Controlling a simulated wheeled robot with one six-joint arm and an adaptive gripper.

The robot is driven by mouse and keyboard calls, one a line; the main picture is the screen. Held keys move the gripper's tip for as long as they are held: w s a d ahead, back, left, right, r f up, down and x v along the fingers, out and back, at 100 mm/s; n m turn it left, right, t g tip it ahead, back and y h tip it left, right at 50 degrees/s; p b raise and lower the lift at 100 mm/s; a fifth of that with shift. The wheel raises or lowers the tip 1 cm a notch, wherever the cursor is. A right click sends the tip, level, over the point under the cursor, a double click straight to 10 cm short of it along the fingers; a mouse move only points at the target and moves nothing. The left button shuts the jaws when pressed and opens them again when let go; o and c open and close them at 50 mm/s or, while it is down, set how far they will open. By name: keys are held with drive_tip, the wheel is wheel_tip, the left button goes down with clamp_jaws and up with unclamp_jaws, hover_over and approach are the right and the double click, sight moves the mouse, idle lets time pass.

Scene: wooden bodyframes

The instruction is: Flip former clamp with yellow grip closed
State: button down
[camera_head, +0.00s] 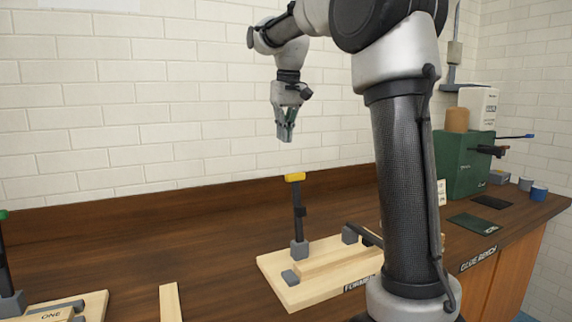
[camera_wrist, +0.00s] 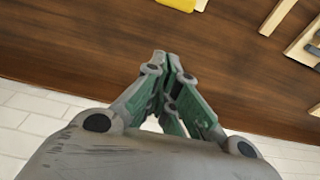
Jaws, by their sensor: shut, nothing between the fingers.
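The former clamp's yellow grip (camera_head: 295,177) tops a dark lever (camera_head: 298,210) that stands upright from a grey base on the wooden former board (camera_head: 290,293). The yellow grip also shows at the top edge of the wrist view (camera_wrist: 178,4), partly cut off. My gripper (camera_head: 287,138) is shut and empty, pointing down. It hangs in the air above the yellow grip, apart from it. Its fingertips meet in the wrist view (camera_wrist: 165,58). A second dark clamp lever (camera_head: 362,234) lies low on the same board, partly hidden behind my arm.
Another board (camera_head: 95,303) with a "ONE" label and a green-tipped upright clamp (camera_head: 4,250) is at the left. A loose wooden strip (camera_head: 170,300) lies between the boards. A green box (camera_head: 462,165) stands at the right. A white brick wall is behind the bench.

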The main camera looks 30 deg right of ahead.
wheel_tip(320, 180, down, 9)
drive_tip(key=s, duration=0.2)
drive_tip(key=shift+s, duration=0.2)
idle(0.4)
drive_tip(key=shift+d+f, duration=0.1)
